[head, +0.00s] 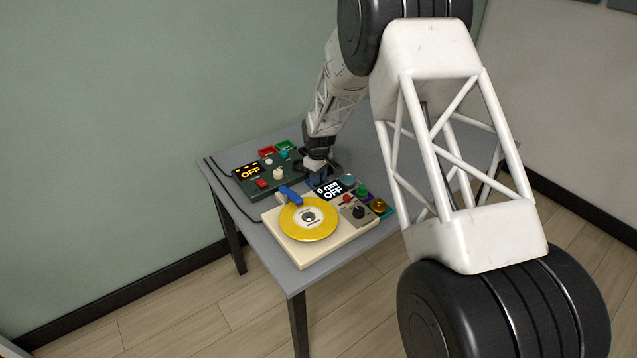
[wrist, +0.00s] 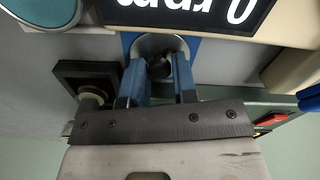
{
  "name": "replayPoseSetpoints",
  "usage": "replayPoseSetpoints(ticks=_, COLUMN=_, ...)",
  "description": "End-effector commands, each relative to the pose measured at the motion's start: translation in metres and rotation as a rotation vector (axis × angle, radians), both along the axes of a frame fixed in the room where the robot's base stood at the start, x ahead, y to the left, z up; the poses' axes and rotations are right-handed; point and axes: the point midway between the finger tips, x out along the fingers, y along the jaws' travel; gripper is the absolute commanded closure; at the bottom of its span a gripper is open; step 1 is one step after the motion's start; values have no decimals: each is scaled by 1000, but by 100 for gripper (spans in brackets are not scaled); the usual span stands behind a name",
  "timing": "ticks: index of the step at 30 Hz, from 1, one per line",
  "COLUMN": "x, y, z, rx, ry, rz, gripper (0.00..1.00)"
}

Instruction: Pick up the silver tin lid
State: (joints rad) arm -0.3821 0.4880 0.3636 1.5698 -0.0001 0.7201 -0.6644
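In the wrist view a round silver lid (wrist: 150,42) with a dark knob in its middle lies just beyond my fingers, with blue showing around it. I take it for the silver tin lid. The two fingers of my gripper (wrist: 160,80) stand apart, one on each side of the dark knob. I cannot tell whether they touch it. In the head view my gripper (head: 318,168) points down at the table behind the cream turntable box, and the lid is not clearly visible there.
A cream box (head: 290,247) with a yellow disc (head: 320,224) and a "0 rpm OFF" display stands in front of my gripper. A dark green panel (head: 285,182) with an OFF display stands to the left. Small coloured round things crowd the right.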

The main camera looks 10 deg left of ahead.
Motion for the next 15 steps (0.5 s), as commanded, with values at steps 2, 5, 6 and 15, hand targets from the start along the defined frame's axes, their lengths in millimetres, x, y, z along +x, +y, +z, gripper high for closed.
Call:
replayPoseSetpoints(ticks=2, x=0, y=0, z=0, rx=0, ry=0, rz=0, gripper=86)
replayPoseSetpoints(ticks=5, x=0, y=0, z=0, rx=0, ry=0, rz=0, gripper=100)
replayPoseSetpoints(ticks=6, x=0, y=0, z=0, rx=0, ry=0, rz=0, gripper=100)
replayPoseSetpoints(ticks=15, x=0, y=0, z=1, rx=0, ry=0, rz=0, gripper=100)
